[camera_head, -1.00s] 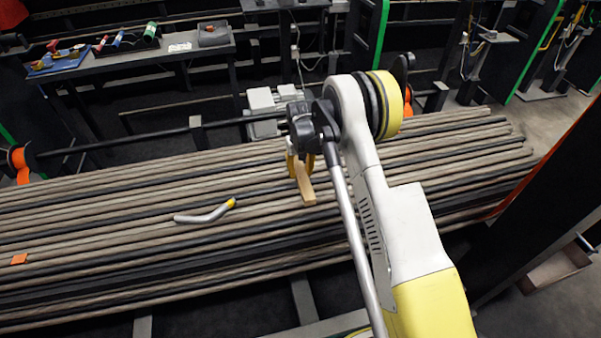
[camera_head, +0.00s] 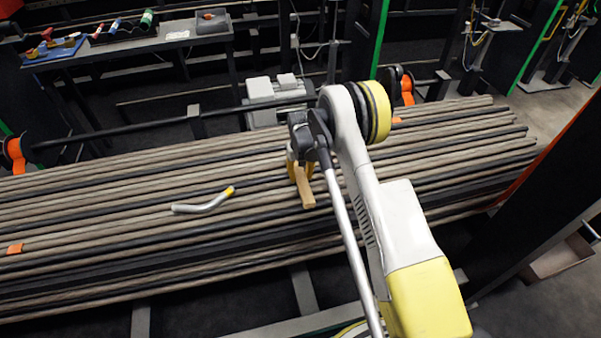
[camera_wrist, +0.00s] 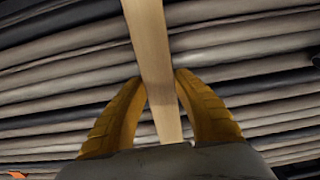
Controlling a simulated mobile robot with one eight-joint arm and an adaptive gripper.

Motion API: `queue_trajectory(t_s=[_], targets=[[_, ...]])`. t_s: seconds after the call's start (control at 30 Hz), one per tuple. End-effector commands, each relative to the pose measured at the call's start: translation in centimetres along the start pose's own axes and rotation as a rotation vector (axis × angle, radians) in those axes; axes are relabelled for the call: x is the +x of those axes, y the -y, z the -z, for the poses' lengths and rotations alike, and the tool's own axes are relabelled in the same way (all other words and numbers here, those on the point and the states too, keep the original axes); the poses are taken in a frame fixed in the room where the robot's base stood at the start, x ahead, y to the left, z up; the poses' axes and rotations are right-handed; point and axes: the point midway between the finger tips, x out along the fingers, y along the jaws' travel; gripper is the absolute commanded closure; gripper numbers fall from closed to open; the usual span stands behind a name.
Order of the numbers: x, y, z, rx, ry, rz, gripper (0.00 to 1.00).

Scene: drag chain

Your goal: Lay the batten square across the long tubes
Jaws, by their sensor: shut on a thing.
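The batten, a pale wooden strip (camera_head: 304,188), is in my gripper (camera_head: 301,172) over the right-hand part of the long tubes (camera_head: 110,225). In the wrist view the batten (camera_wrist: 150,50) runs from the top edge down between the two yellow fingers of my gripper (camera_wrist: 161,85), which are shut on it. The batten points roughly across the tubes, slightly tilted in the wrist view. The tubes, brown and black, lie side by side in a wide bed. I cannot tell whether the batten touches them. Its far end is hidden by my gripper in the head view.
An orange tag (camera_head: 15,248) sits at the far left. A dark bar (camera_head: 160,127) with orange reels runs behind the bed. A workbench (camera_head: 130,45) stands at the back left.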

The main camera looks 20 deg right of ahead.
Motion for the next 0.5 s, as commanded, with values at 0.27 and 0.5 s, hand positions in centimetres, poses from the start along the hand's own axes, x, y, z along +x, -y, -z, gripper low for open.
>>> queue_trajectory(t_s=[0.27, 0.5], targets=[[0.34, 0.0, 0.0, 0.0, 0.0, 0.0, 1.0], [0.32, 0.0, 0.0, 0.0, 0.0, 0.0, 0.44]])
